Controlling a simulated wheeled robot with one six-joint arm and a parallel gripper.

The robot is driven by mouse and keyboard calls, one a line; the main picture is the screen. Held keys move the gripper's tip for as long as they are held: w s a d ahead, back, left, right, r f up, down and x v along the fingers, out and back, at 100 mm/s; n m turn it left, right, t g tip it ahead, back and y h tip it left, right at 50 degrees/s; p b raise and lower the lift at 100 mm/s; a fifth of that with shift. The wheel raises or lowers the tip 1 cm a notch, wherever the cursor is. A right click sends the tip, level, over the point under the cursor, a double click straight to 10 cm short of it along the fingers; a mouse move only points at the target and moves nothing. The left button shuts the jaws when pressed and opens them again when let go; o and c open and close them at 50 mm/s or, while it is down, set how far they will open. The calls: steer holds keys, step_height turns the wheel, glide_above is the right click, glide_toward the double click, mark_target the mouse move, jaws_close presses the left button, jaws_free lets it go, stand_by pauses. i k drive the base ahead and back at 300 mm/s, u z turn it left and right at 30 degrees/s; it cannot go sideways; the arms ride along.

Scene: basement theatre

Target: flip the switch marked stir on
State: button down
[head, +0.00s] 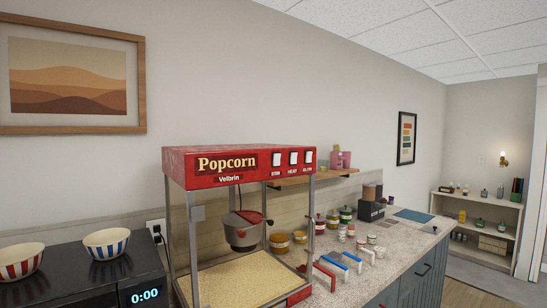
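A red popcorn machine (216,182) with glass sides stands on the counter in the middle of the head view. Three white rocker switches sit in a row on the right part of its red top panel. The leftmost is the stir switch (277,160), with small lettering under it that seems to read stir. The heat switch (294,158) is in the middle, and a third switch (308,157) is at the right with a label too small to read surely. I cannot tell which way any switch is tipped. My gripper is not in view.
A kettle (242,231) hangs inside the machine over popcorn (235,278). Left of it, two striped bowls (107,243) sit on a black appliance (75,280). Right of it, the counter (400,258) holds scoops, jars and a dark appliance (371,210). Open room lies before the switches.

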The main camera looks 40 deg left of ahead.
mark_target(277, 156)
steer(key=u, duration=0.65)
steer(key=i, duration=0.75)
steer(key=u, duration=1.25)
steer(key=i, duration=0.35)
steer(key=u, duration=0.25)
